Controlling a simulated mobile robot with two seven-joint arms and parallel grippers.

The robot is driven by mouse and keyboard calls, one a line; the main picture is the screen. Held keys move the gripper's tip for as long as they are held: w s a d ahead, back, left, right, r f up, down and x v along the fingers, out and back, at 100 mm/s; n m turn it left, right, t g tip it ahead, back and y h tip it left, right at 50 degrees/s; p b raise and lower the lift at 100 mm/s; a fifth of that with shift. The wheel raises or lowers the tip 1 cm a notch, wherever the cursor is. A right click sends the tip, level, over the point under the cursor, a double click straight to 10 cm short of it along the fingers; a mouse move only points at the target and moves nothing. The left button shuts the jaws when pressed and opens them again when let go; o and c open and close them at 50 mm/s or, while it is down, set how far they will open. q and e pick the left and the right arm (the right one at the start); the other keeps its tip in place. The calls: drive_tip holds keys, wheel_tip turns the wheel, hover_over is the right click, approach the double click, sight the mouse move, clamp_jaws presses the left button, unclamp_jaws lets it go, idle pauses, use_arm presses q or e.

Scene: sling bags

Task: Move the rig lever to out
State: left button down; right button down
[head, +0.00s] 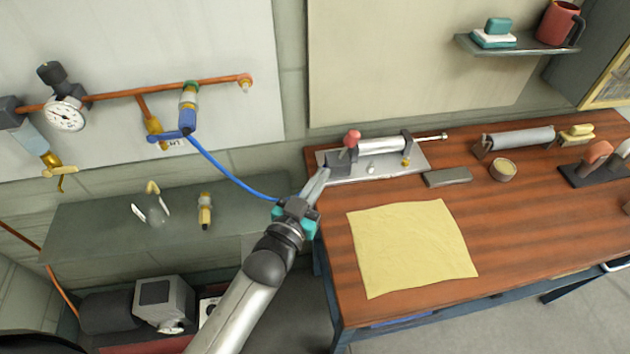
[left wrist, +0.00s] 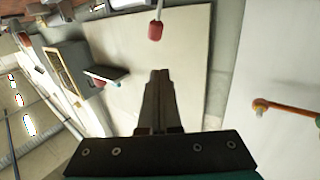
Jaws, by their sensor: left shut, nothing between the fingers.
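The rig (head: 375,160) is a silver cylinder on a metal plate at the back left of the wooden bench. Its lever has a red knob (head: 352,138) and stands near the cylinder's left end. The red knob also shows at the top of the left wrist view (left wrist: 155,30). My left gripper (head: 323,174) is shut and empty. In the head view its tips are just below and left of the knob; a gap shows between them and the knob in the wrist view, where the fingers (left wrist: 159,75) point toward it. My right gripper is not in view.
A yellow cloth (head: 412,245) lies on the bench (head: 510,230) in front of the rig. A grey block (head: 447,177) and a small round pot (head: 502,170) are to its right. A blue hose (head: 225,173) runs from the wall valve toward my left gripper and passes behind it.

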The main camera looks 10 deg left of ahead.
use_arm(q)
drive_tip(key=shift+v, duration=0.9)
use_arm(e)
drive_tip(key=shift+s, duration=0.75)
use_arm(q)
drive_tip(key=shift+r, duration=0.15)
